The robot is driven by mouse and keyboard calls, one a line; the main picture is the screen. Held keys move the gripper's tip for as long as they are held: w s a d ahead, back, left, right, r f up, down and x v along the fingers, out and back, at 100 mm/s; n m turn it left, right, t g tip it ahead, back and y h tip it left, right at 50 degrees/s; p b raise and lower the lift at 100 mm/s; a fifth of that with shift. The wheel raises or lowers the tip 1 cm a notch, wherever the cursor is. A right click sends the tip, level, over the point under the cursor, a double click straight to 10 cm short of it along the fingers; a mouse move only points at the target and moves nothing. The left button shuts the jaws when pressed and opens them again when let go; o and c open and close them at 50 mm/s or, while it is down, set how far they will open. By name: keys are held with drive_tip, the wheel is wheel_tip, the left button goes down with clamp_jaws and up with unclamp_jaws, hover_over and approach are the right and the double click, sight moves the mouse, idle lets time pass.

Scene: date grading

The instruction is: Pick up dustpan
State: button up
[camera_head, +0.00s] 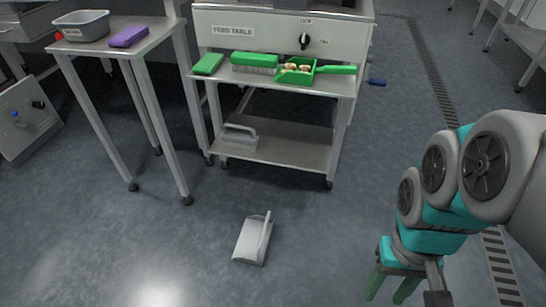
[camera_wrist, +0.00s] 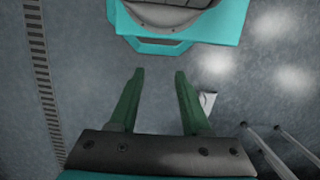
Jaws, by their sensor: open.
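A white dustpan (camera_head: 250,241) with a raised handle lies on the floor, in front of the feed table, in the head view. A small pale piece (camera_wrist: 206,101) beside the right finger in the wrist view looks like the same dustpan, partly hidden by the finger. My gripper (camera_head: 386,297) is at the lower right of the head view, well to the right of the dustpan. In the wrist view its green fingers (camera_wrist: 160,73) are apart with nothing between them.
A side table (camera_head: 119,47) stands left. Floor around the dustpan is clear.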

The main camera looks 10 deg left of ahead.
drive_tip(key=shift+o, duration=0.3)
drive_tip(key=shift+w, duration=0.1)
drive_tip(key=w+a+f+b, duration=0.2)
drive_tip(key=w+f, duration=0.1)
drive_tip(key=w, duration=0.4)
drive_tip(key=w+a+f+b, duration=0.2)
drive_tip(key=w+f, duration=0.1)
drive_tip(key=w, duration=0.3)
drive_tip(key=t+b, duration=0.2)
drive_tip(key=b, duration=0.6)
hover_over(264, 229)
drive_tip(key=shift+m, duration=0.4)
wheel_tip(264, 229, down, 34)
drive_tip(key=shift+r, duration=0.25)
drive_tip(key=shift+a+f, duration=0.1)
drive_tip(key=shift+f, duration=0.55)
wheel_tip(264, 229, down, 7)
drive_tip(key=shift+r+b, duration=0.15)
drive_tip(key=shift+b, duration=0.25)
clamp_jaws()
